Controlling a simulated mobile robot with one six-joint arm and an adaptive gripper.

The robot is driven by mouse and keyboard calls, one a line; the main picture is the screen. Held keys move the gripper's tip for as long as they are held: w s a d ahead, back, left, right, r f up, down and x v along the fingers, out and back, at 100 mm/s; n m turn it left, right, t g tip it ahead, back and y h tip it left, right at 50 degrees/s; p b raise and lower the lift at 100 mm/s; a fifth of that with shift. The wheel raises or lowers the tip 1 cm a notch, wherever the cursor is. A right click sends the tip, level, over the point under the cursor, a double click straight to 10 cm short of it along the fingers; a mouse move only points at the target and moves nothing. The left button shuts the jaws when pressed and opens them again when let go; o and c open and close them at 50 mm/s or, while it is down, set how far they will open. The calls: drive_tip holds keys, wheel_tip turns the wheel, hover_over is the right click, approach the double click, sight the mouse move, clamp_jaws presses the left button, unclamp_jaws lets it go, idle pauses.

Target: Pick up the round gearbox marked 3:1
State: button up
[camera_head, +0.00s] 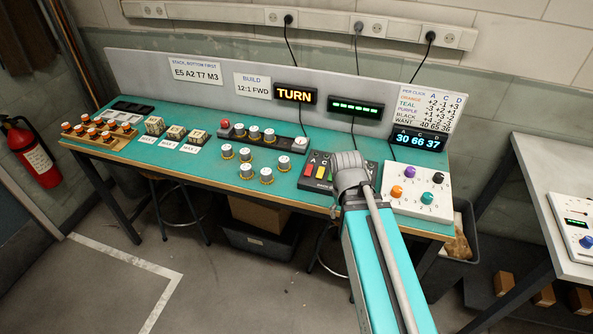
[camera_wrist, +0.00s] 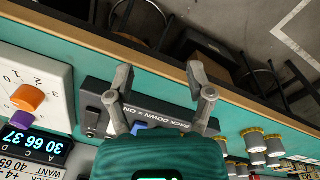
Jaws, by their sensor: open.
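Several round gearboxes with white tops and yellowish bases stand on the teal bench in the head view, one at the right of the loose group (camera_head: 284,162) and one at the front (camera_head: 266,175). More like them stand in a row behind. Their markings are too small to read, so I cannot tell which is 3:1. In the wrist view some gearboxes (camera_wrist: 254,138) show at the lower right, beyond the right finger. In the head view my arm hides the fingers.
The dark panel with coloured parts (camera_head: 318,171) lies right of the gearboxes. A white knob board (camera_head: 418,204) is farther right. Stacked blocks (camera_head: 155,126) and a wooden rack (camera_head: 82,136) stand left. A display (camera_head: 295,94) reads TURN. Bare teal bench lies around the loose gearboxes.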

drive_tip(key=shift+s+d+r+m+y, duration=0.25)
drive_tip(key=shift+s+d+m+y, duration=0.15)
drive_tip(key=shift+s+m, duration=0.35)
drive_tip(key=shift+w, duration=0.15)
drive_tip(key=shift+c, duration=0.8)
drive_tip(key=shift+a, duration=0.15)
